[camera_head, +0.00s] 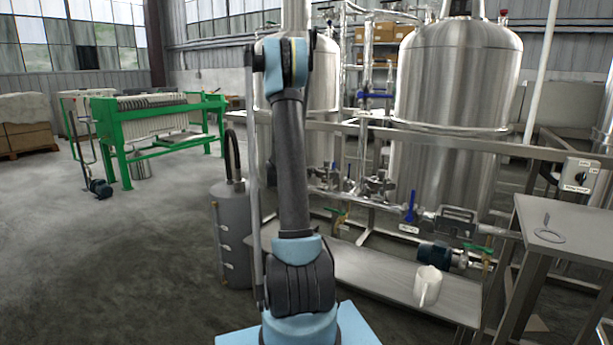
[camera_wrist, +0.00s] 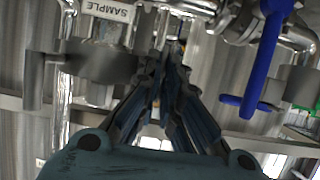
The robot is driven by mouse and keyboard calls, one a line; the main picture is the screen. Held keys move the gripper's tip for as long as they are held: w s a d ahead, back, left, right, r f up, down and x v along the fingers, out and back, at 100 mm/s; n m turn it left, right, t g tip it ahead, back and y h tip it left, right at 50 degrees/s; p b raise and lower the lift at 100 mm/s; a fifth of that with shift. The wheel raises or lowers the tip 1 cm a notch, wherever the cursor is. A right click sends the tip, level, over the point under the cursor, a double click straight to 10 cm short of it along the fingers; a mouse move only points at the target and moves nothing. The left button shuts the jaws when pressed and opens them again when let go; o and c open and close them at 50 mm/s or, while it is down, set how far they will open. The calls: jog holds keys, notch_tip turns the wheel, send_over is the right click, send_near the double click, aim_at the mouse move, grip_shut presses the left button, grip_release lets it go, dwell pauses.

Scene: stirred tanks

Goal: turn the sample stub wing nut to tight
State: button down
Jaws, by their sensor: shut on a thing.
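My gripper (camera_wrist: 168,68) shows in the wrist view, its two dark fingers reaching up and closing together at the pipework. It is shut on the sample stub wing nut, which is mostly hidden between the fingertips, so its angle cannot be read. A white SAMPLE label (camera_wrist: 108,11) hangs at the upper left, just left of the fingertips. Shiny clamp and pipe parts lie right behind them. In the head view my raised arm stands in front of the left tank, and the gripper and wing nut cannot be made out.
A blue valve handle (camera_wrist: 262,60) hangs close to the right of my gripper. A large steel tank (camera_head: 458,80) stands behind the frame. A white jug (camera_head: 427,286) sits on the low shelf. A steel table (camera_head: 560,228) is at the right; open floor lies left.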

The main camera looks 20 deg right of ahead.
jog(key=c, duration=1.8)
grip_release()
jog(key=shift+w+f, duration=0.1)
